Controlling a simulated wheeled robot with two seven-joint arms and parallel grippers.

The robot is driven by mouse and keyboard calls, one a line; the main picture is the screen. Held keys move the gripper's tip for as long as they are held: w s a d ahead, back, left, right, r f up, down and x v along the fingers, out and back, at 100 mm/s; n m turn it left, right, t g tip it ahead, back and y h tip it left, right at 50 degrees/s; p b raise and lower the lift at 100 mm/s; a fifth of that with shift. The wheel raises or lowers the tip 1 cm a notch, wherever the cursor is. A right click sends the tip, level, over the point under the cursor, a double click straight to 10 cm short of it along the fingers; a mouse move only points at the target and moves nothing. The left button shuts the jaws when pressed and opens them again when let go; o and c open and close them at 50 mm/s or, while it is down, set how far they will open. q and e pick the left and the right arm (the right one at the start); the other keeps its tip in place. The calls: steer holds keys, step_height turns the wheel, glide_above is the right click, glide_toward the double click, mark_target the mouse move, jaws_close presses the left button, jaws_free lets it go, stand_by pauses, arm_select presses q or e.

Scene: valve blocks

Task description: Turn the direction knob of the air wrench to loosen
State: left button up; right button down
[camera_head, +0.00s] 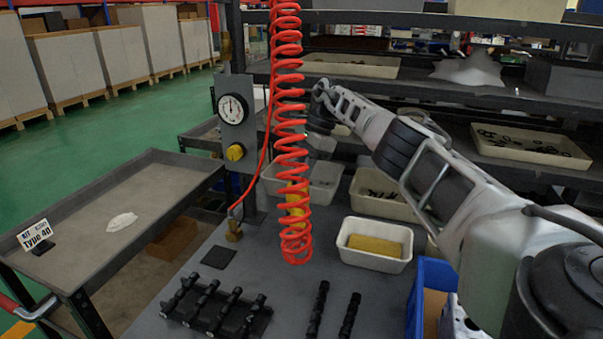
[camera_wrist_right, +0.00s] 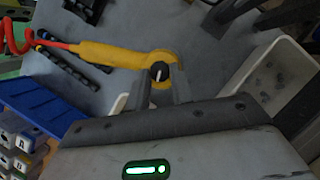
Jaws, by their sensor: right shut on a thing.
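The yellow air wrench (camera_wrist_right: 105,54) lies across the wrist view, with a red coiled hose at its left end. Its round head has a dark direction knob (camera_wrist_right: 160,71) with a pale pointer mark. My right gripper (camera_wrist_right: 162,84) is at this head, its fingers shut on the knob. In the head view, yellow parts of the wrench (camera_head: 297,198) show behind the red coil (camera_head: 290,130), mostly hidden. My right arm reaches in from the right there, and its fingertips are not clearly visible. My left gripper is not in view.
A pressure gauge (camera_head: 233,109) and a yellow knob (camera_head: 235,152) are on a post behind the coil. A white bin with a yellow block (camera_head: 375,244), a blue bin (camera_head: 432,295) and black valve parts (camera_head: 215,307) are on the grey table. A tray cart (camera_head: 95,220) stands left.

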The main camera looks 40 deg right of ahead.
stand_by(0.4)
steer(key=c, duration=1.2)
jaws_free()
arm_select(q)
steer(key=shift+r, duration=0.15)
arm_select(e)
steer(key=shift+d+r, duration=0.1)
steer(key=shift+r, duration=0.05)
